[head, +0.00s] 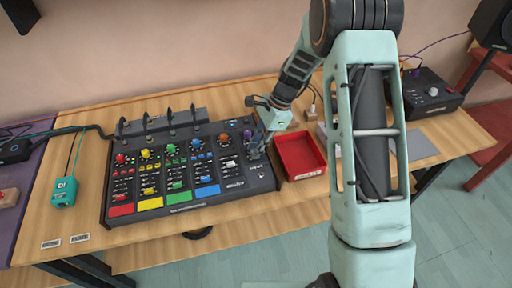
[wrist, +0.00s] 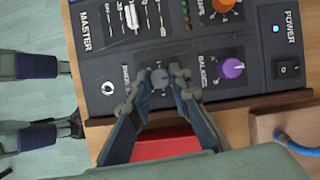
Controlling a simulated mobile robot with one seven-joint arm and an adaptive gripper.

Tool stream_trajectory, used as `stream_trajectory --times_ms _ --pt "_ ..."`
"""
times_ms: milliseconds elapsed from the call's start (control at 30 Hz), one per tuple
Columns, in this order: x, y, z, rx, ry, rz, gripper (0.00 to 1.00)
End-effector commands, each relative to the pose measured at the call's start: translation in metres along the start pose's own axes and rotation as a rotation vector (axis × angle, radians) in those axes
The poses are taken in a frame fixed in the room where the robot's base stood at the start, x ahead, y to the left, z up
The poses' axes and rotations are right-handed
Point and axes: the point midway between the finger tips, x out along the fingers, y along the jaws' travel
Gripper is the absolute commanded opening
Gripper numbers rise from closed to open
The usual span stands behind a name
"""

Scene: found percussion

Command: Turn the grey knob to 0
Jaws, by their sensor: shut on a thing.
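The grey knob (wrist: 160,76) sits on the dark mixer panel (wrist: 112,62) between my fingertips in the wrist view. My gripper (wrist: 156,84) is shut on it, one finger on each side. The scale marks around the knob are mostly covered, and I cannot read its pointer setting. In the head view the mixer (head: 240,184) lies on the wooden table, and my gripper (head: 257,146) is at its right end. The grey knob is hidden behind the gripper there.
A purple knob (wrist: 232,68) and an orange knob (wrist: 223,5) are close by on the panel, with a power switch (wrist: 289,69) beyond. A red tray (head: 301,172) stands just right of the mixer. A teal DI box (head: 65,190) lies at the left.

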Motion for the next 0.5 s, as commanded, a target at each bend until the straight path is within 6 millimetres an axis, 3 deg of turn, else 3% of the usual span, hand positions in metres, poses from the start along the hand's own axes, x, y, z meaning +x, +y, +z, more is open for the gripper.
stream_trajectory --times_ms 500 --pt "0.0014 -0.0044 0.0011 -0.457 0.001 0.187 0.00"
